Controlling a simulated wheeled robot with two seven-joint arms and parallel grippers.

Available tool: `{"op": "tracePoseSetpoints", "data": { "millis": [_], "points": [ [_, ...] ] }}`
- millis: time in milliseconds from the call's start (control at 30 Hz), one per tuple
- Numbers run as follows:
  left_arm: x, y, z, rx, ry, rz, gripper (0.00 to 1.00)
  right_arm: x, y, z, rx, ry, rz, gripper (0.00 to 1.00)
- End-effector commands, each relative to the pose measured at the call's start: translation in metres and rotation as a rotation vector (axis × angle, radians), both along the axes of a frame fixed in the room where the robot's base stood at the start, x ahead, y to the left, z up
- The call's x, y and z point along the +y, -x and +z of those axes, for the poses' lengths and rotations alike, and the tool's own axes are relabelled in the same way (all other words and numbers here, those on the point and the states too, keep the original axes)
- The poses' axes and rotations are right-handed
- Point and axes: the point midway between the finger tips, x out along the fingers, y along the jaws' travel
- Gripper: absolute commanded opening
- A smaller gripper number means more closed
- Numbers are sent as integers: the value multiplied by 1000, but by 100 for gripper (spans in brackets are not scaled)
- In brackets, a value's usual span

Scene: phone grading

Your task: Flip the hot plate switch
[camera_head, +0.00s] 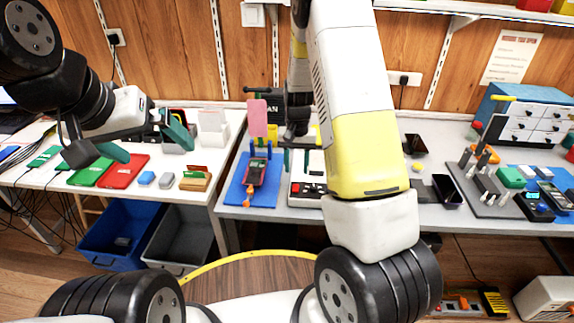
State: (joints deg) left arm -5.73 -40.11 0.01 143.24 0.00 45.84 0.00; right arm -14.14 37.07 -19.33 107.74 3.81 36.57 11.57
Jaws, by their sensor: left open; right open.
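A blue mat (236,196) with a phone (256,172) lies left of the hot plate. Green and red flat pieces lie on the left table. A grey tool board (483,203) and drawers (535,125) stand right. Blue and grey bins sit below.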

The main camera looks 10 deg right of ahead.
Motion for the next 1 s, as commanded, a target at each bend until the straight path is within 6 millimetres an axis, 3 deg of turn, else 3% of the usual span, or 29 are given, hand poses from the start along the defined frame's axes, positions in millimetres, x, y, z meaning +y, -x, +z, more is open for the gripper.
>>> {"op": "tracePoseSetpoints", "data": {
  "millis": [333, 733, 767, 967, 1000],
  "points": [
    [0, 0, 0, 0, 0, 0, 100, 0, 1, -54, 2, -1, 0, 42],
    [0, 0, 0, 0, 0, 0, 100, 0, 0, -64, 0, -1, 0, 42],
    [0, 0, 0, 0, 0, 0, 100, 0, 1, -64, 0, -1, 0, 40],
    [0, 0, 0, 0, 0, 0, 100, 0, 1, -64, 0, -1, 0, 1],
    [0, 0, 0, 0, 0, 0, 100, 0, 1, -64, 0, -1, 0, 0]
  ]
}}
